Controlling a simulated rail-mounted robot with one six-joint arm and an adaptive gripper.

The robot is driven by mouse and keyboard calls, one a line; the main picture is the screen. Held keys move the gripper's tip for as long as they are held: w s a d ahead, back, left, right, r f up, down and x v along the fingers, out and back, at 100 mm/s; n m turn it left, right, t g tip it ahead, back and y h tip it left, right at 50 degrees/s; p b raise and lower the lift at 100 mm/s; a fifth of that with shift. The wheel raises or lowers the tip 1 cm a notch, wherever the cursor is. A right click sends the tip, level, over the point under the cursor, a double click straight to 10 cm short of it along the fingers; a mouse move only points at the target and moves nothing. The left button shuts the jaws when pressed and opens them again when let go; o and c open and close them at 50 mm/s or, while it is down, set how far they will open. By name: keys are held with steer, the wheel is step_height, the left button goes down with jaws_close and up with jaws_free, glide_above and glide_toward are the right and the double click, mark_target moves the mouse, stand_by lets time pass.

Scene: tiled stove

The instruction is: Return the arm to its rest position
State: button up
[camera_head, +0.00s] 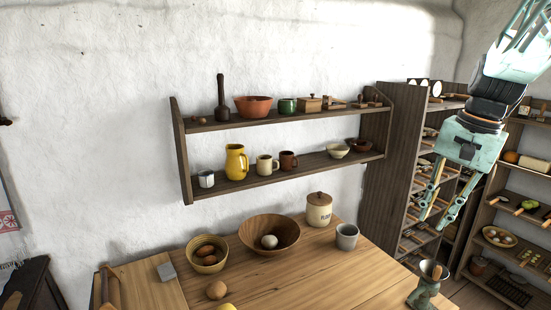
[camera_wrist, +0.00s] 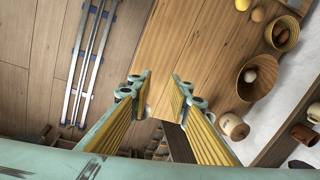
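My gripper (camera_head: 438,204) hangs at the right in the head view, in the air above and beyond the right part of the wooden table (camera_head: 330,275). Its fingers point down and stand apart. In the wrist view my gripper (camera_wrist: 161,88) shows two yellow-padded fingers with an empty gap between them, over the table's edge and the plank floor. It touches nothing that I can see.
A wall shelf (camera_head: 270,177) holds jugs, mugs and bowls. The table carries a wooden bowl (camera_head: 287,232), a flour jar (camera_head: 319,210) and a grey cup (camera_head: 347,237). Tall shelving (camera_head: 383,165) stands close to my arm. Metal rails (camera_wrist: 88,60) lie on the floor.

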steer(key=s+a+r+n+t+h, duration=0.1)
steer(key=s+a+r+n, duration=0.3)
steer(key=s+a, duration=0.6)
steer(key=s+a+r+n+t, duration=0.15)
steer(key=s+a+r, duration=0.45)
steer(key=s, duration=0.7)
steer(key=s+a+f+n+t, duration=0.1)
steer(key=s+n, duration=0.1)
steer(key=s, duration=0.4)
steer(key=s+a+f+n+t, duration=0.1)
steer(key=s+a+n, duration=0.1)
steer(key=s, duration=0.5)
step_height(320, 180, down, 11)
steer(key=w+g+b, duration=0.2)
steer(key=b, duration=0.5)
steer(key=shift+w+d+r, duration=0.15)
steer(key=shift+w, duration=0.2)
stand_by(0.4)
